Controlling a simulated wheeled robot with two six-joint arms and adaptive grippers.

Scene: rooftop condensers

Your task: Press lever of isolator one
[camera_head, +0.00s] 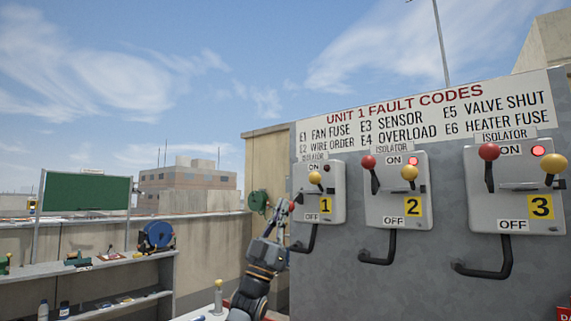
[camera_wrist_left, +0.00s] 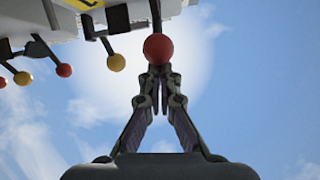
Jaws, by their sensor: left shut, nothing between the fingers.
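Isolator one (camera_head: 331,209) is a grey box with a yellow "1" label, between ON and OFF plates. Its red lever knob (camera_head: 292,206) shows at the box's left edge, beside my left gripper (camera_head: 283,205). In the left wrist view a red knob (camera_wrist_left: 158,47) on a dark lever (camera_wrist_left: 156,15) sits right at the tips of my left gripper (camera_wrist_left: 160,70). The fingers are shut with nothing between them; I cannot tell whether they touch the knob. My right gripper is out of view.
Isolator two (camera_head: 388,195) and isolator three (camera_head: 510,195) are to the right on the grey panel, with red and yellow knobs and dark handles below. A fault code sign (camera_head: 425,115) is above. A shelf (camera_head: 120,262) with tools stands left.

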